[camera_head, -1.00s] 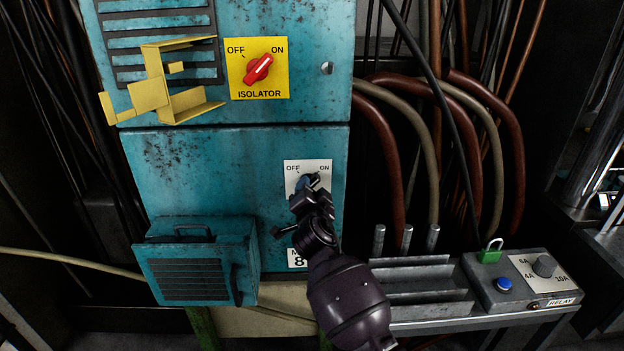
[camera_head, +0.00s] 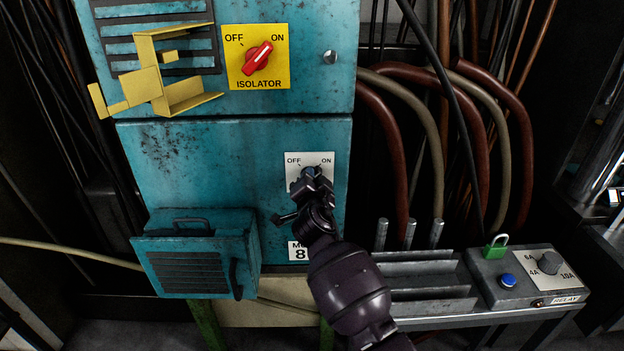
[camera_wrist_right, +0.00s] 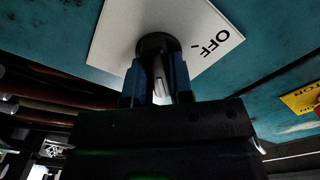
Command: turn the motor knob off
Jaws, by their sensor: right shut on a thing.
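The motor knob (camera_head: 308,171) sits on a white plate (camera_head: 325,178) marked OFF and ON, on the lower blue cabinet door. My right gripper (camera_head: 311,181) is shut on the knob and covers most of it in the head view. In the right wrist view, the dark round knob (camera_wrist_right: 156,46) with a pale line shows between the two fingers of my right gripper (camera_wrist_right: 157,82), with OFF readable beside it. Which way the knob points is hard to tell. My left gripper is not in view.
Above is a red isolator knob (camera_head: 257,57) on a yellow plate, tilted toward ON. A yellow bracket (camera_head: 165,80) hangs at upper left. A blue vented box (camera_head: 195,258) juts out at lower left. A relay box (camera_head: 512,290) with a green padlock (camera_head: 496,247) stands at right.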

